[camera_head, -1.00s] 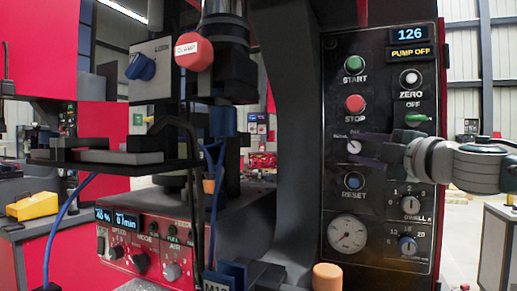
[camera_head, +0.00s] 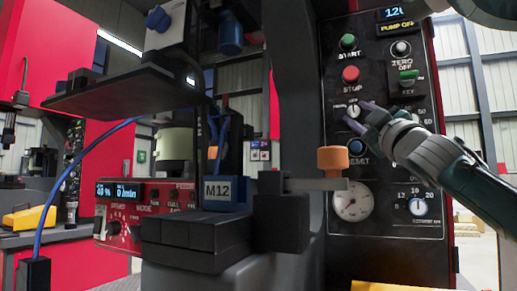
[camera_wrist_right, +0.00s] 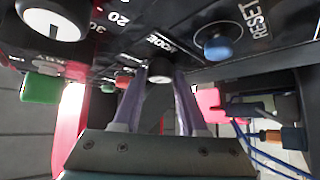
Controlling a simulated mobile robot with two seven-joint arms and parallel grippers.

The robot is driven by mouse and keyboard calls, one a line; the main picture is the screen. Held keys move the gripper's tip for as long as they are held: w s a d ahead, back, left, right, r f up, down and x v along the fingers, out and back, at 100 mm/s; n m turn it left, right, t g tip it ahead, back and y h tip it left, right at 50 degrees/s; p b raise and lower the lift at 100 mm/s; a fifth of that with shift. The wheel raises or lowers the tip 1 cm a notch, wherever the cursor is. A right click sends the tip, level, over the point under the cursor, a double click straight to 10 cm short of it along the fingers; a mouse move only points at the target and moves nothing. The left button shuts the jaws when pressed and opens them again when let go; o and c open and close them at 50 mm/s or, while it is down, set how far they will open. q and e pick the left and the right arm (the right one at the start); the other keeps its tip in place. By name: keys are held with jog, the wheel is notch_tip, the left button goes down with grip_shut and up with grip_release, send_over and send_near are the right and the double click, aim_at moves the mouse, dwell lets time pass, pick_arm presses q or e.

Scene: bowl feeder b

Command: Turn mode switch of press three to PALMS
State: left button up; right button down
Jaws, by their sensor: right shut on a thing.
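The mode switch (camera_head: 354,111) is a small pale knob on the black press panel (camera_head: 375,235), below the red STOP button. My right gripper (camera_head: 364,114) comes in from the lower right with its purple fingers at this knob. In the right wrist view the dark-sided, pale-faced mode switch (camera_wrist_right: 160,72) sits between the two fingertips of my right gripper (camera_wrist_right: 162,80), next to the word MODE. The fingers are shut on it. Its pointer direction and small position labels are too small or covered to read. My left gripper is not in view.
The blue RESET button (camera_head: 356,147) is close below the fingers. The green START (camera_head: 348,41) and red STOP (camera_head: 351,74) buttons are above. A gauge (camera_head: 353,201) is lower down. An orange cylinder (camera_head: 332,158) stands left of the panel on a dark clamp-like part.

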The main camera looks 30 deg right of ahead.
jog(key=m+h+b, duration=0.2)
jog(key=m, duration=0.1)
jog(key=m+g+h+b, duration=0.1)
jog(key=m+h+b, duration=0.1)
jog(key=b, duration=0.1)
jog(key=f+m+h+b, duration=0.1)
jog(key=m+h+b, duration=0.2)
jog(key=shift+w+a+m, duration=0.3)
jog(key=shift+w+r+m+g+h+b, duration=0.1)
jog(key=shift+m+g+h+b, duration=0.4)
jog(key=shift+m+h, duration=0.45)
jog(key=m+g+h, duration=0.2)
jog(key=m, duration=0.1)
jog(key=shift+a+r+m+h+p, duration=0.1)
jog(key=shift+r+m+h+p, duration=0.15)
jog(key=shift+r+p, duration=0.1)
jog(key=m+g+h+p, duration=0.1)
jog(key=m, duration=0.1)
jog(key=m+g+h+p, duration=0.1)
jog(key=m+g, duration=0.1)
jog(key=shift+w+a+h, duration=0.1)
jog(key=shift+w+h, duration=0.05)
jog(key=shift+h, duration=0.15)
pick_arm(q)
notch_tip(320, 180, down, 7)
jog(key=p, duration=0.1)
pick_arm(e)
jog(key=shift+f+m+g+h, duration=0.1)
jog(key=shift+m+g+h, duration=0.6)
jog(key=shift+m+g, duration=0.55)
